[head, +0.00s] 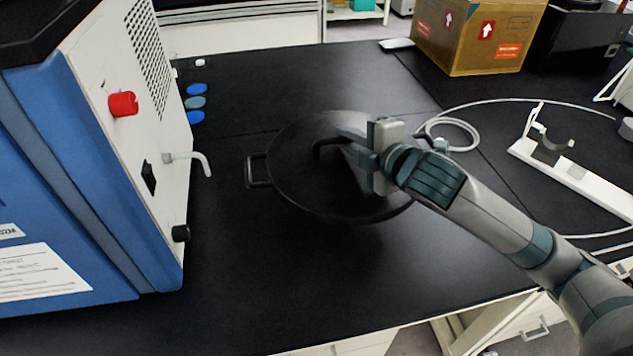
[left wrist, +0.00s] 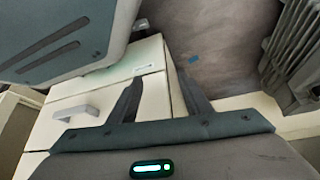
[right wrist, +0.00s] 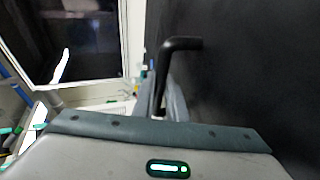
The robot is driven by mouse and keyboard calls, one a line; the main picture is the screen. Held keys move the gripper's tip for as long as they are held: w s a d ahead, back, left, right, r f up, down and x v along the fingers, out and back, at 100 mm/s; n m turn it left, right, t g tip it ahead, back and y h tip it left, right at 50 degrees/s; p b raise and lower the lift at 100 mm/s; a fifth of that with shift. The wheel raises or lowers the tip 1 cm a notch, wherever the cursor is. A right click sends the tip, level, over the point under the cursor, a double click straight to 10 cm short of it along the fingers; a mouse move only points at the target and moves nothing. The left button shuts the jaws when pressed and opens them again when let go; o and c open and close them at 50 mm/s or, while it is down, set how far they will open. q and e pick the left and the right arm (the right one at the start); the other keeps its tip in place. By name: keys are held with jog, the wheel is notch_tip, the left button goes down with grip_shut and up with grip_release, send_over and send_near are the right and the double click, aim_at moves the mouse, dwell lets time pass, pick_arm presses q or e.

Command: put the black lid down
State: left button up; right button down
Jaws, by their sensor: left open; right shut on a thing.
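The black lid (head: 310,185) is a large dark disc over the middle of the black bench, with a loop at its left edge. My right gripper (head: 362,158) is shut on the lid's bent black handle (head: 322,146). In the right wrist view the handle (right wrist: 183,43) rises between the fingers, with the dark lid face (right wrist: 250,80) filling the right side. I cannot tell whether the lid touches the bench. My left gripper (left wrist: 160,95) is open and empty in the left wrist view, above the floor and white cabinets; it is outside the head view.
A blue and white freeze dryer (head: 95,150) with a bent spout (head: 200,162) stands left. Blue caps (head: 196,103) lie behind it. A coiled white hose (head: 455,135), a white stand (head: 575,175) and a cardboard box (head: 475,35) are right and back. The front bench (head: 270,290) is clear.

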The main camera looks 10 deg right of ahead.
jog(key=shift+f, duration=0.35)
pick_arm(q)
jog(key=shift+w+d+r, duration=0.15)
jog(key=shift+w+r, duration=0.05)
jog(key=shift+w, duration=0.3)
pick_arm(e)
jog(key=x, duration=0.4)
jog(key=f+x, duration=0.1)
jog(key=x, duration=0.3)
jog(key=s+f+x, duration=0.1)
jog(key=x, duration=0.3)
jog(key=shift+w+a+f+p, duration=0.2)
jog(key=shift+a+f+p, duration=0.1)
jog(key=shift+a+p, duration=0.1)
pick_arm(q)
jog(key=shift+w+d+r+t, duration=0.1)
jog(key=shift+d+r+t, duration=0.3)
jog(key=shift+d, duration=0.1)
pick_arm(e)
jog(key=shift+w+f, duration=0.2)
jog(key=shift+w, duration=0.1)
pick_arm(q)
jog(key=shift+w, duration=0.1)
pick_arm(e)
notch_tip(320, 180, down, 2)
jog(key=shift+f, duration=1)
pick_arm(q)
jog(key=shift+w+d+r+t+h, duration=0.2)
jog(key=shift+w+r+t+h, duration=0.1)
jog(key=shift+r, duration=0.05)
